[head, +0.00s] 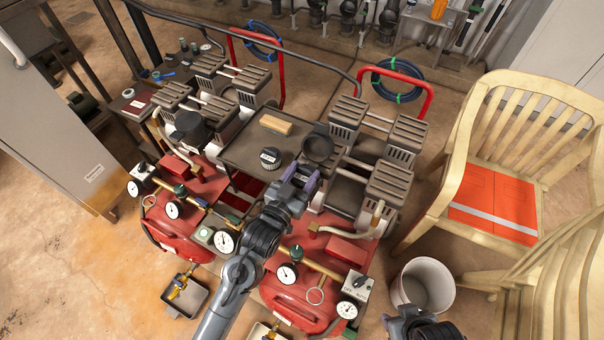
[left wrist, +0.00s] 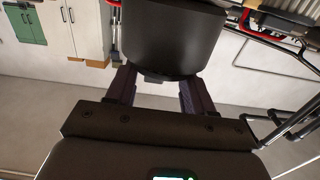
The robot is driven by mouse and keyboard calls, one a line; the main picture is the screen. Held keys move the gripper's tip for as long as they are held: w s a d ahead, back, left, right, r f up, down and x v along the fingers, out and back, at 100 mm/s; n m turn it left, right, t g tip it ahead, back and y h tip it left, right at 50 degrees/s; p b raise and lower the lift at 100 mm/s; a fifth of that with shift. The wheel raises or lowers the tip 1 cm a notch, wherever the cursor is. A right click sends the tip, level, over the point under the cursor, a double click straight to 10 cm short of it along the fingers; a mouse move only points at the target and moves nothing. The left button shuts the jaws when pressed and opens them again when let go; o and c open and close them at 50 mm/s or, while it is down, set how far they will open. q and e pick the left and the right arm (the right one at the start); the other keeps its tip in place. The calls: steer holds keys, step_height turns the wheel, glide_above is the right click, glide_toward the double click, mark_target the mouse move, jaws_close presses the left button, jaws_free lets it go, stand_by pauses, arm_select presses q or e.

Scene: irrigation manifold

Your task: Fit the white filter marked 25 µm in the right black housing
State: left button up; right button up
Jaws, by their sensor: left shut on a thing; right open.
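My left gripper (head: 302,180) is shut at the base of a black cup-shaped housing part (head: 318,149), above the right side of the grey tray. In the left wrist view this dark cylinder (left wrist: 172,40) lies just beyond the two fingers (left wrist: 157,92). I cannot tell whether it is the right housing or its cover. A black housing (head: 188,132) stands on the left machine. A small round dark piece with a pale label (head: 270,157) sits on the tray; its marking is unreadable. I cannot make out a white filter. My right gripper (head: 418,325) is open at the bottom edge.
The grey tray (head: 240,150) bears a wooden block (head: 276,124). Two red machines with gauges (head: 300,290) and grey finned blocks crowd the middle. A white bucket (head: 423,285) stands near my right gripper, and a wooden chair (head: 530,140) is at the right.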

arm_select(q)
steer(key=shift+f, duration=0.65)
stand_by(0.5)
steer(key=o, duration=1.3)
steer(key=shift+r, duration=0.1)
steer(key=shift+r+p, duration=0.3)
step_height(320, 180, up, 4)
steer(key=p, duration=0.4)
steer(key=shift+r+p, duration=1.15)
steer(key=shift+p, duration=0.3)
